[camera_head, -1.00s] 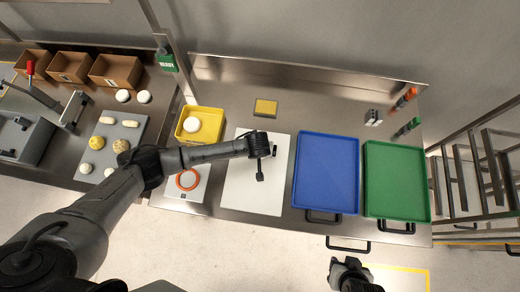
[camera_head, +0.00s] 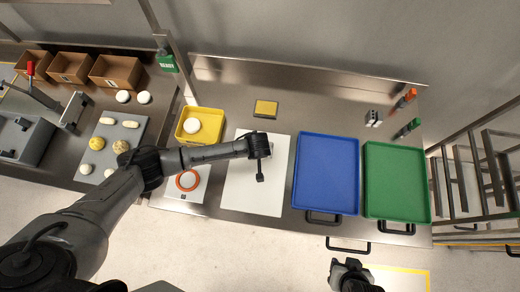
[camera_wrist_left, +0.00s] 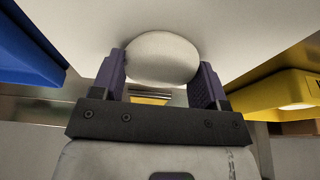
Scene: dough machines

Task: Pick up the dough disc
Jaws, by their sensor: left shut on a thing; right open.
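My left gripper (camera_head: 262,168) is over the white board (camera_head: 240,195) in the head view. In the left wrist view, its two dark fingers (camera_wrist_left: 160,80) are shut on a pale, rounded dough disc (camera_wrist_left: 162,57). The disc is in front of the white board; I cannot tell whether it touches the board. In the head view my gripper hides the held disc. Another white dough disc (camera_head: 191,125) lies in the yellow tray (camera_head: 214,137). My right gripper (camera_head: 350,272) is open at the bottom edge, away from the table.
A blue tray (camera_head: 326,175) and a green tray (camera_head: 396,183) stand right of the board. An orange ring (camera_head: 195,183) lies left of it. A small yellow block (camera_head: 265,108) is behind it. More dough pieces (camera_head: 122,146) lie on a grey tray (camera_head: 107,162) at left.

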